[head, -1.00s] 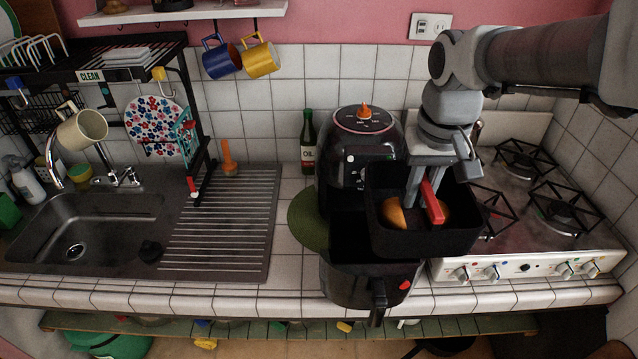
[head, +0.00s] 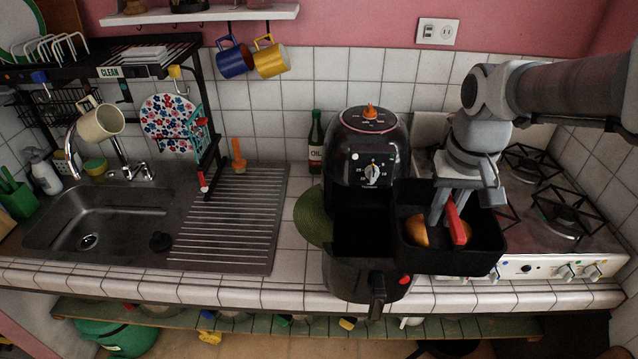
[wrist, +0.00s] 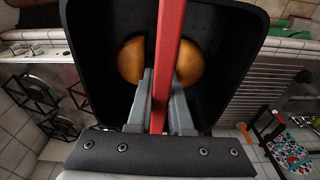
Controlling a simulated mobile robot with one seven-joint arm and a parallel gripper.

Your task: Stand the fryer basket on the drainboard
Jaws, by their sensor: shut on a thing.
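The fryer basket (head: 483,255) is a black square tub with a red grip bar (head: 457,222) across its inside. My gripper (head: 446,216) is shut on the red bar and holds the basket in the air, right of the air fryer, by the stove's front left. In the wrist view the fingers (wrist: 159,105) clasp the red bar, and golden round food (wrist: 130,62) lies in the basket. The ridged drainboard (head: 228,228) is at left, right of the sink, with a mostly bare surface.
The black air fryer (head: 368,160) stands between drainboard and basket, its drawer (head: 365,285) pulled out. A green round mat (head: 311,217) and an oil bottle (head: 316,145) are beside it. An orange-handled tool (head: 239,160) and the dish rack (head: 205,130) stand at the drainboard's back.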

